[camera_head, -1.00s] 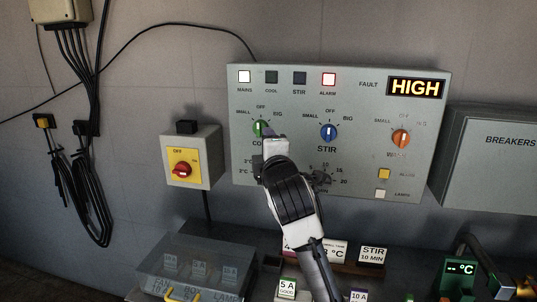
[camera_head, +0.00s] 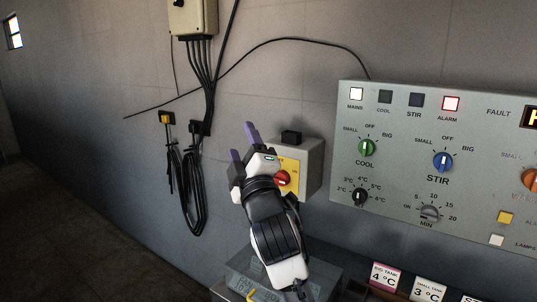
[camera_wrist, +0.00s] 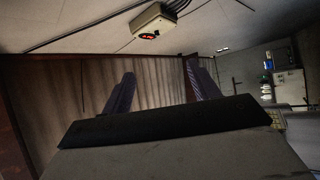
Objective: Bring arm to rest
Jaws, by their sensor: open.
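My gripper (camera_head: 243,142) is in front of the wall, left of the control panel (camera_head: 400,200). Its two purple fingers stand apart and point upward, with nothing between them. It overlaps the left side of the yellow-faced switch box with a red knob (camera_head: 284,179) in the picture; I cannot tell the gap between them. In the wrist view the fingers (camera_wrist: 157,92) also show spread and empty, with a ribbed wall beyond. On the panel, the green COOL knob (camera_head: 367,148) and blue STIR knob (camera_head: 443,162) are in clear view. The MAINS and ALARM lamps are lit.
Black cables (camera_head: 190,190) hang on the wall left of my gripper, below a cream box (camera_head: 193,16). A clear-lidded box (camera_head: 240,274) lies below my arm. Temperature cards (camera_head: 387,276) stand under the panel. The wall and floor at far left are open.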

